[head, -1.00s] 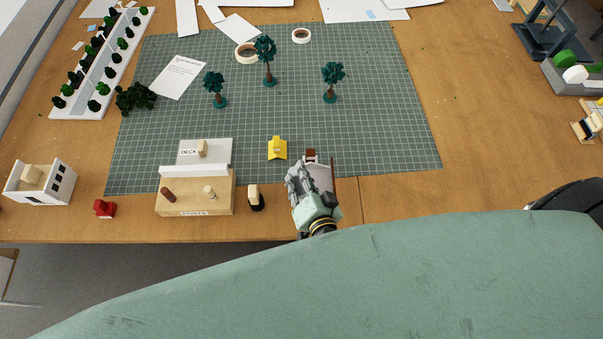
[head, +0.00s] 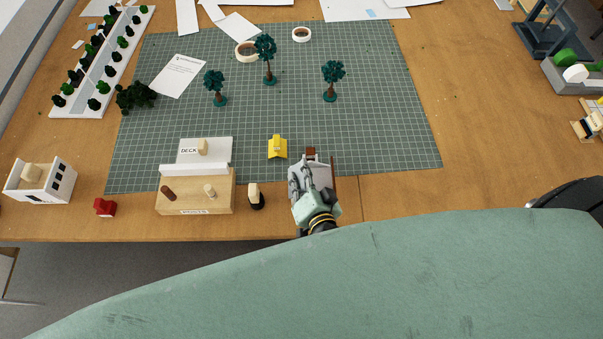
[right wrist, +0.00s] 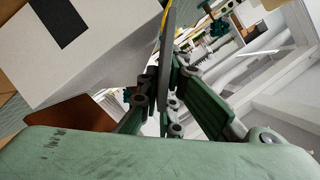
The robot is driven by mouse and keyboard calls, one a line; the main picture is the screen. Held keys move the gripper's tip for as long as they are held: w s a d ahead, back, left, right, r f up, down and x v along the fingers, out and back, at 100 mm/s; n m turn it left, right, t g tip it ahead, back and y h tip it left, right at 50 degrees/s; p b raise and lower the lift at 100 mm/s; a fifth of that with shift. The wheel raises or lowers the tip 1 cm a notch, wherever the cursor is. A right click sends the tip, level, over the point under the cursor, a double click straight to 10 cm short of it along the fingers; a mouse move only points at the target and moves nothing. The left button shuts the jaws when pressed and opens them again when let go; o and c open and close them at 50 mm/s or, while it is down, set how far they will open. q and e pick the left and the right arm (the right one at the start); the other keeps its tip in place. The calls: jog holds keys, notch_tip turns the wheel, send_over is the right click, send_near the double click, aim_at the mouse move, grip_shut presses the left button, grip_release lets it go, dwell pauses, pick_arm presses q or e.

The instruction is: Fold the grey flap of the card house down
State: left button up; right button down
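The card house (head: 322,162) stands near the mat's front edge in the head view, largely hidden by my right gripper (head: 308,172). A brown panel (head: 334,178) and a small brown block (head: 311,153) show beside the gripper. In the right wrist view, the house's pale wall with a dark window (right wrist: 95,48) is at upper left. A thin grey flap (right wrist: 167,50) stands on edge between the fingers of my right gripper (right wrist: 164,85). The fingers look closed on it from both sides; the contact itself is partly hidden. My left gripper is not in view.
A yellow folded card piece (head: 277,149) stands just left of the gripper on the green mat (head: 385,130). A wooden block with a deck (head: 196,198) and a small figure (head: 255,196) are further left. Several model trees (head: 331,82) stand farther back. The mat's right side is clear.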

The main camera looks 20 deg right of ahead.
jog(key=f+m+b, duration=0.1)
jog(key=b, duration=0.1)
jog(key=d+m+y+b, duration=0.1)
jog(key=b, duration=0.1)
jog(key=shift+s+f+t, duration=0.2)
jog(key=shift+f+t, duration=0.15)
jog(key=shift+t, duration=0.05)
jog(key=shift+d+r+m+b, duration=0.1)
jog(key=shift+m+b, duration=0.2)
jog(key=shift+b, duration=0.25)
jog(key=c, duration=2)
grip_release()
jog(key=shift+s+r, duration=0.1)
